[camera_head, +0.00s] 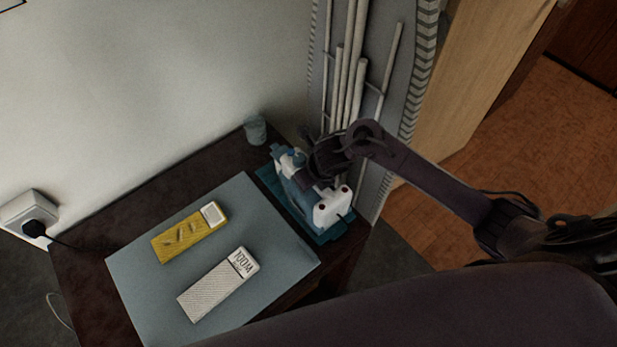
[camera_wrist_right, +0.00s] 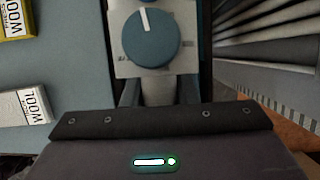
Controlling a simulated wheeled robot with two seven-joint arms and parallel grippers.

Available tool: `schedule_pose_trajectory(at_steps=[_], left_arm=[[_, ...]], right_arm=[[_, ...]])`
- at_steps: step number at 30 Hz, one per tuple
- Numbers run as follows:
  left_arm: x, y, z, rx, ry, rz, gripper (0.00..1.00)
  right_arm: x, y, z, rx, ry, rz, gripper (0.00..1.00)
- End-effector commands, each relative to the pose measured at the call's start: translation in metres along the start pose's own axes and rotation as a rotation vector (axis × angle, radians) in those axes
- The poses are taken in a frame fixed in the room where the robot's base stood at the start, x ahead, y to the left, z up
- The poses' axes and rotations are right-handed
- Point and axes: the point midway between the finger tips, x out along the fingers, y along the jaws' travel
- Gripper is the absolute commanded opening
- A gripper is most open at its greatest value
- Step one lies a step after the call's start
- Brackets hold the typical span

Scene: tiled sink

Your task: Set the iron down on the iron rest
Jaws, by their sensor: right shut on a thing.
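The iron (camera_head: 330,207) is white and blue and is at the right end of the dark table. It is over the teal iron rest (camera_head: 328,236), whose edges show around it. I cannot tell whether the iron touches the rest. My right gripper (camera_head: 312,180) is shut on the iron from above. In the right wrist view the gripper's fingers (camera_wrist_right: 160,95) straddle the iron's body below its blue dial (camera_wrist_right: 152,38). The iron's underside and most of the rest are hidden. My left gripper is not in view.
A grey-blue mat (camera_head: 140,290) holds a yellow wool pack (camera_head: 185,235) and a white wool pack (camera_head: 217,285), left of the iron. A small cup (camera_head: 255,130) stands at the back corner. Pale pipes (camera_head: 345,80) rise behind. A plugged wall socket (camera_head: 25,210) is far left.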

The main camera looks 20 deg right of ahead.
Motion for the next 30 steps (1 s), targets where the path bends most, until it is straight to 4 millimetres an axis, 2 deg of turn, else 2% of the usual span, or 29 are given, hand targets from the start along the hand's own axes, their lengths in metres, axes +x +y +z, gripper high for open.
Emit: schedule_pose_trajectory(at_steps=[2,3,9,15,19,30], left_arm=[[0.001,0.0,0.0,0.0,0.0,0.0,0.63],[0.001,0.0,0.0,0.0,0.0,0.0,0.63],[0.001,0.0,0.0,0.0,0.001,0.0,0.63],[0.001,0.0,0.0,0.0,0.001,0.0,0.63],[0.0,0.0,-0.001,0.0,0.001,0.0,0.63],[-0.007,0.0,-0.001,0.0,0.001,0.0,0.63]], right_arm=[[-0.001,0.0,0.004,0.001,-0.009,0.0,0.0],[-0.001,0.0,0.004,0.001,-0.009,0.0,0.27],[-0.001,0.0,0.002,0.001,-0.005,0.0,0.52],[0.003,0.0,-0.003,-0.001,0.006,0.0,0.52],[-0.003,0.0,-0.002,-0.002,0.003,0.0,0.52],[-0.063,-0.001,0.002,-0.001,-0.005,-0.001,0.52]])
